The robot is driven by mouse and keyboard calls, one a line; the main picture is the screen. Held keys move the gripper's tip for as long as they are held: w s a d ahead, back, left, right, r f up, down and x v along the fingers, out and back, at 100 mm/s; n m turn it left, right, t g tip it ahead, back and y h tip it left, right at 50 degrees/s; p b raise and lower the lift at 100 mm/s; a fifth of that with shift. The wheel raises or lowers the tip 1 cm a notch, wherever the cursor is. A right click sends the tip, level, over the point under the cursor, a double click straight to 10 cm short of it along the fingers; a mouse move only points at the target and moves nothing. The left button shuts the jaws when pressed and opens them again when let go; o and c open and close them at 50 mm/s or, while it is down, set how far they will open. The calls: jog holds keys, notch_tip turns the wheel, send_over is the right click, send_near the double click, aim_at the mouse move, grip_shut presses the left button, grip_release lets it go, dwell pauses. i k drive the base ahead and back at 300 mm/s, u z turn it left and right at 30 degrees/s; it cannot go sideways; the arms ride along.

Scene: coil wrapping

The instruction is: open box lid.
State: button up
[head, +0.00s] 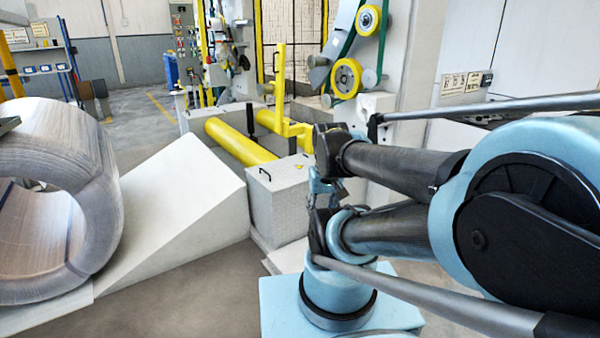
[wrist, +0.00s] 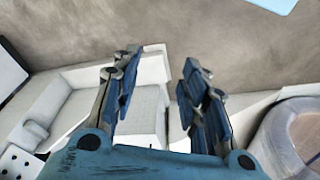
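A grey metal box (head: 278,205) with a flat lid (head: 284,172) stands at the middle of the head view. The lid is shut and has a dark handle at its left front edge. My gripper (head: 322,187) shows just right of the box, partly hidden by my arm links, and appears apart from the lid. In the wrist view my gripper (wrist: 160,72) is open, its two blue fingers spread with nothing between them. Pale grey box-like surfaces lie behind and below the fingers there; I cannot tell which one is the lid.
A large wire coil (head: 50,190) lies at left beside a white ramp (head: 190,200). Yellow rollers (head: 240,141) and a yellow post stand behind the box. A machine with yellow wheels (head: 347,78) stands at back right. Floor (head: 180,270) in front of the ramp is clear.

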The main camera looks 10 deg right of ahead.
aim_at(276, 175)
jog(key=u, duration=0.15)
jog(key=i, duration=1.15)
jog(key=u, duration=0.1)
